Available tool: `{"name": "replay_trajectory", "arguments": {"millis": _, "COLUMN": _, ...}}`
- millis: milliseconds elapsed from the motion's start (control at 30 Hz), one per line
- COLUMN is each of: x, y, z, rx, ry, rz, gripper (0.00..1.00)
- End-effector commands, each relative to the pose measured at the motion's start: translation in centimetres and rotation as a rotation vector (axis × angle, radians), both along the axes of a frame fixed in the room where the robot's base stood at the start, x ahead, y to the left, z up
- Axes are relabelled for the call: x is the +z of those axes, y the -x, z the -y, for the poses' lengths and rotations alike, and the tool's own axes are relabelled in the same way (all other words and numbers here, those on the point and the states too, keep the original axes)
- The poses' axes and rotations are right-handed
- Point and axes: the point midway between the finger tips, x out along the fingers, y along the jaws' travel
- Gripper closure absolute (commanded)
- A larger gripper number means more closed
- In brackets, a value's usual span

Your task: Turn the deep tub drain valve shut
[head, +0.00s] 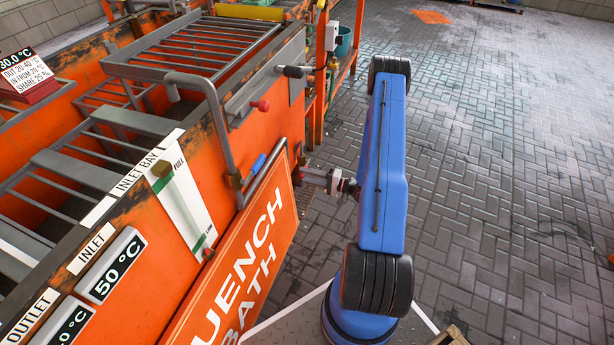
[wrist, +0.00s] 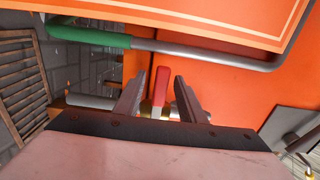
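A valve with a red lever (wrist: 161,88) and a brass-coloured body shows in the middle of the wrist view, by the orange tank wall. A grey pipe (wrist: 90,101) runs to the left from it. In the picture the lever points up, across the line of the pipe. My gripper (wrist: 158,82) is open, with one finger on each side of the lever. Gaps show between lever and fingers; I cannot tell whether either touches. In the head view my gripper (head: 308,176) is low beside the orange quench bath (head: 243,260), and the valve is hidden there.
A grey bar with a green grip (wrist: 90,32) crosses above the fingers in the wrist view. In the head view a bent grey pipe (head: 218,120) and a red knob (head: 262,105) stick out from the tank. Paved floor (head: 500,170) is clear to the right.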

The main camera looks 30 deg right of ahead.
Motion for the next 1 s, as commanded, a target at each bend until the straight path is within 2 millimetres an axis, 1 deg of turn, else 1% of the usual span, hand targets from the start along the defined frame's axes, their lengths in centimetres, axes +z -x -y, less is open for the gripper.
{"name": "replay_trajectory", "arguments": {"millis": 267, "x": 0.1, "y": 0.0, "z": 0.1, "rx": 0.0, "ry": 0.0, "rz": 0.001, "gripper": 0.64}}
{"name": "replay_trajectory", "arguments": {"millis": 433, "x": 0.1, "y": 0.8, "z": 0.8, "rx": -0.003, "ry": 0.0, "rz": 0.001, "gripper": 0.64}}
{"name": "replay_trajectory", "arguments": {"millis": 567, "x": 0.1, "y": 2.2, "z": 1.9, "rx": -0.004, "ry": -0.001, "rz": 0.002, "gripper": 0.64}}
{"name": "replay_trajectory", "arguments": {"millis": 1000, "x": 0.1, "y": 7.9, "z": 6.4, "rx": -0.003, "ry": 0.0, "rz": 0.001, "gripper": 0.64}}
